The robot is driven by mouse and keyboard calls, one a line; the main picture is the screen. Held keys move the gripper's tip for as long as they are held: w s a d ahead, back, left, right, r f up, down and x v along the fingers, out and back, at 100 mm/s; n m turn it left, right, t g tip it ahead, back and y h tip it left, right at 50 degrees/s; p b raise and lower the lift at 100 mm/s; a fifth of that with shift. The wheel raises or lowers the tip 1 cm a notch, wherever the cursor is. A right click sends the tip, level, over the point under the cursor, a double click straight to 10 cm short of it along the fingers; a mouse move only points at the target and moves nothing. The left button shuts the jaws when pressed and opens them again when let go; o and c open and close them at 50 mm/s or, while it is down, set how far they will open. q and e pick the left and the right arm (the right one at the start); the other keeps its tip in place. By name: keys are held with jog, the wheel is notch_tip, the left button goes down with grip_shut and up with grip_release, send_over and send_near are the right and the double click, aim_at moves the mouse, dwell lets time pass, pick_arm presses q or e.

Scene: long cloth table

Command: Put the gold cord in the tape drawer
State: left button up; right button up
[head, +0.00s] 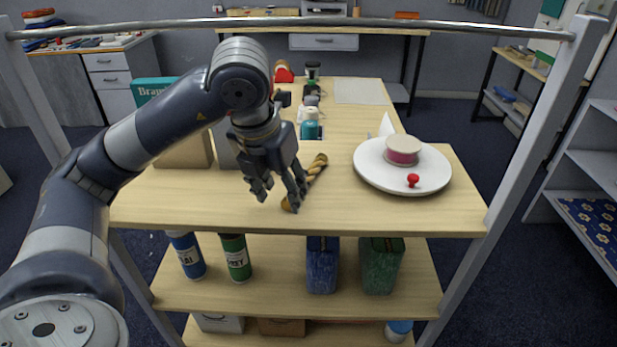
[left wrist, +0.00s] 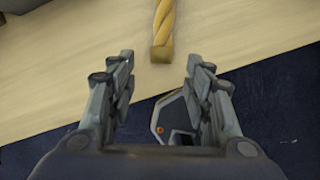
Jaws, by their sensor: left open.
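The gold cord (head: 310,180) is a twisted yellow-brown length lying on the wooden table top near its front edge. My left gripper (head: 281,198) is open and empty, with its fingers pointing down beside the cord's near end. In the left wrist view the cord (left wrist: 163,28) lies ahead of the open fingers (left wrist: 160,66), its near end roughly centred between them but beyond the tips. A closed drawer (head: 323,42) shows under the back bench, and closed drawers (head: 108,70) show in the left cabinet. I cannot tell which is the tape drawer. My right gripper is not in view.
A white round plate (head: 370,176) with a ribbon spool (head: 403,150) and a red knob stands right of the cord. Boxes, a teal bottle (head: 310,127) and other items stand behind. A metal rail (head: 420,25) crosses above the table. Bottles stand on the shelf below.

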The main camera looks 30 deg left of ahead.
aim_at(305, 171)
pick_arm(q)
jog(key=w, duration=0.3)
jog(key=w+p, duration=0.1)
jog(key=shift+w+a, duration=0.25)
jog(key=shift+a, duration=0.05)
jog(key=shift+w+a, duration=0.1)
jog(key=shift+w, duration=0.55)
jog(key=w, duration=0.1)
jog(key=w+p, duration=0.2)
jog(key=shift+w+a+f, duration=0.15)
jog(key=shift+w+a, duration=0.1)
jog(key=shift+p+x, duration=0.3)
jog(key=shift+x, duration=0.75)
jog(key=shift+f, duration=0.3)
jog(key=shift+c, duration=0.6)
grip_shut()
